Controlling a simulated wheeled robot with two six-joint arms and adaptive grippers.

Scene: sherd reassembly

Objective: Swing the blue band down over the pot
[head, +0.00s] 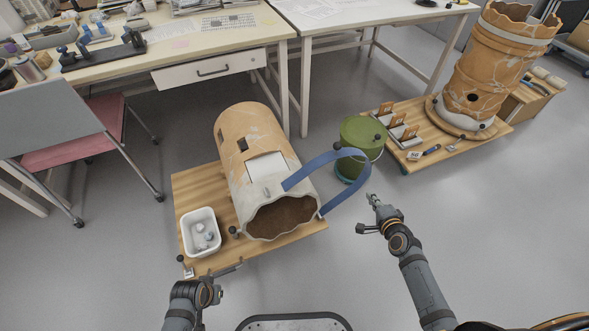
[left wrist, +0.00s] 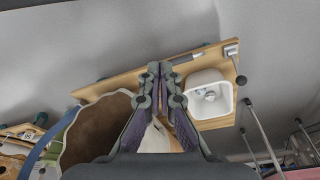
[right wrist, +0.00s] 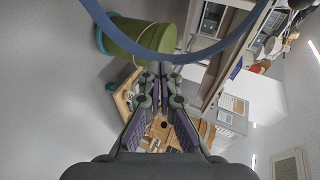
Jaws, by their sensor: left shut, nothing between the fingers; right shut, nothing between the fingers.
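The orange-brown patched pot (head: 243,135) lies on its side on a wooden board, its jagged open end facing me. The blue band (head: 352,153) runs from the pot's upper front, arcs out to the right and comes back to its lower right rim, standing clear of the pot's side. My right gripper (head: 371,199) is shut and empty, just right of the band's loop; the band crosses the right wrist view (right wrist: 190,55). My left gripper (head: 240,265) is shut and empty near the board's front edge, below the pot's mouth. In the left wrist view the band (left wrist: 42,148) is partly cut off.
A white tub (head: 188,236) stands on the board (head: 190,184) left of the pot. A green bucket (head: 352,138) stands close behind the band. Another low board (head: 466,152) carries a tall pot (head: 490,65). Desks and a chair (head: 92,135) stand behind. Floor right of my right gripper is clear.

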